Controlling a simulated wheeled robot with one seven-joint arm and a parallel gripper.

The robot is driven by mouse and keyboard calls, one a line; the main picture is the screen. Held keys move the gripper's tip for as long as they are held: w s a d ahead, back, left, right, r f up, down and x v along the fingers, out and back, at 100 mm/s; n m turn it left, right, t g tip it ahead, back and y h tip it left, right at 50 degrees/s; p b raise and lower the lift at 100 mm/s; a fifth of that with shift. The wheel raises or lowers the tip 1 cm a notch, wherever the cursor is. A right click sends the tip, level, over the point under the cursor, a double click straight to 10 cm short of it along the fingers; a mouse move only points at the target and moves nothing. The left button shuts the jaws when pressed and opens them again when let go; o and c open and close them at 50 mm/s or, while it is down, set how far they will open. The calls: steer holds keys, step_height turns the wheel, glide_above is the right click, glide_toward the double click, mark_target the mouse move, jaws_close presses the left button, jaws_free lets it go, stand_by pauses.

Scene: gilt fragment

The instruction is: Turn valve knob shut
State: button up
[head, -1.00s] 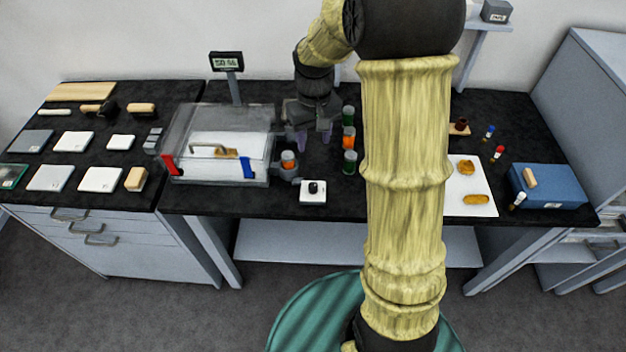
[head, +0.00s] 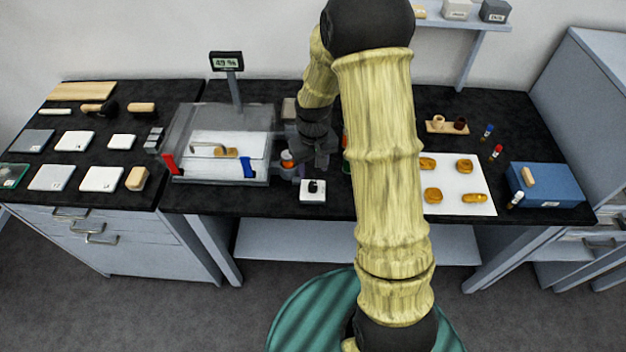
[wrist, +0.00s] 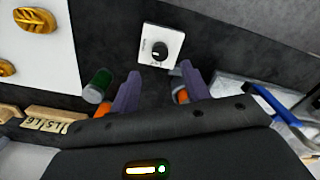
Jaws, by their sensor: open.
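The valve knob (head: 313,186) is a small black knob on a white square plate, lying on the black bench right of the clear chamber in the head view. In the wrist view the knob (wrist: 159,51) lies just beyond and between the fingertips. My gripper (head: 318,168) hangs behind the knob in the head view, with its fingers partly hidden. In the wrist view its two purple fingers (wrist: 161,75) are spread apart with nothing between them. They appear apart from the knob.
The clear chamber (head: 190,116) with red and blue clamps stands left of the knob. An orange-capped jar (head: 287,158) is close beside my gripper. In the wrist view a green-capped jar (wrist: 99,83) is near one finger. A white sheet (head: 478,181) with gilt pieces lies to the right.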

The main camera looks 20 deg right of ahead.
mark_target(313, 185)
step_height(313, 185, down, 7)
steer(key=shift+r+p, duration=0.1)
steer(key=shift+p, duration=0.25)
steer(key=shift+s, duration=0.1)
steer(key=c, duration=1)
